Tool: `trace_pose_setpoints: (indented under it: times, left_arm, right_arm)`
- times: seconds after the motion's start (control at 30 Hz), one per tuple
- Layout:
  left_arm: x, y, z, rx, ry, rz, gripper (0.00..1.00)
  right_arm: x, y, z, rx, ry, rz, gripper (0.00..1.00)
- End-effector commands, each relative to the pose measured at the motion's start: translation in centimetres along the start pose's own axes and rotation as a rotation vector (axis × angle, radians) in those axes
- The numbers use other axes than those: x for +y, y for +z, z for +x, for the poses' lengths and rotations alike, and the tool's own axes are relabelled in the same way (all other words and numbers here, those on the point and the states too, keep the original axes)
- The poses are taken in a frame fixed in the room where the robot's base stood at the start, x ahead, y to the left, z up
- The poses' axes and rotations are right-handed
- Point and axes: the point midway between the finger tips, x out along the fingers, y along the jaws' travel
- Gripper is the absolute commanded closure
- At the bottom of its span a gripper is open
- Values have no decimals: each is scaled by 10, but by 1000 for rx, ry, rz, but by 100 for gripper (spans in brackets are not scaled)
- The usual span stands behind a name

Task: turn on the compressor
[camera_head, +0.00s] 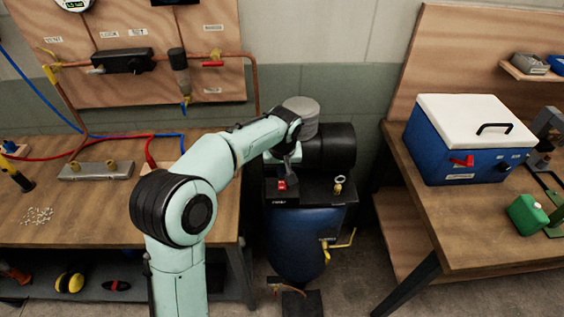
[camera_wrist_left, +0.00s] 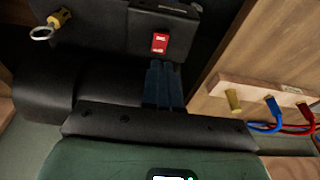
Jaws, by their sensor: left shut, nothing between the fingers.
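The compressor (camera_head: 300,240) stands on the floor between two benches, with a dark blue tank and a black motor on top. Its red switch (camera_head: 282,185) sits on a black box at the front of the top plate. The red switch also shows in the left wrist view (camera_wrist_left: 159,42), with small white marks on it. My left gripper (camera_head: 290,168) reaches over the compressor top, just behind the switch. In the left wrist view its fingers (camera_wrist_left: 164,66) are closed together, empty, with tips very near the switch; contact is unclear. My right gripper is not in view.
A brass fitting with a ring (camera_head: 339,184) stands right of the switch, and a yellow-handled valve (camera_head: 338,241) is on the tank front. The left bench (camera_head: 100,216) holds hoses and a manifold. The right bench (camera_head: 470,220) carries a blue box with a white lid (camera_head: 458,140).

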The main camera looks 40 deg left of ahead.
Motion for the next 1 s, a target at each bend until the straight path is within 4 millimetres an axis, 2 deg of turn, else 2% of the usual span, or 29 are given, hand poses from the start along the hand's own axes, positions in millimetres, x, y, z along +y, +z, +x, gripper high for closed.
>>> trace_pose_setpoints:
  times: [0.03, 0.1, 0.33, 0.5, 0.8, 0.93, 1.0]
  left_arm:
    - [-1, 1, 13, -4, -4, 0, 100]
    - [-1, 1, 26, -4, -4, 0, 100]
    - [0, 11, 54, -1, -1, 1, 100]
    - [0, 14, 61, 1, 0, 0, 100]
    - [0, 14, 61, 1, 0, 0, 100]
    - [0, 20, 70, 2, 0, 2, 100]
    - [0, 19, 68, 3, -1, 1, 100]
  right_arm:
    - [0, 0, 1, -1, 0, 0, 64]
    - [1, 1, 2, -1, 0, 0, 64]
    - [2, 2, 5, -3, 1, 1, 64]
    - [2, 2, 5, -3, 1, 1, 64]
    - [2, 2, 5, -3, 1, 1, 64]
    - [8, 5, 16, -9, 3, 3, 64]
    - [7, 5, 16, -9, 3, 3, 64]
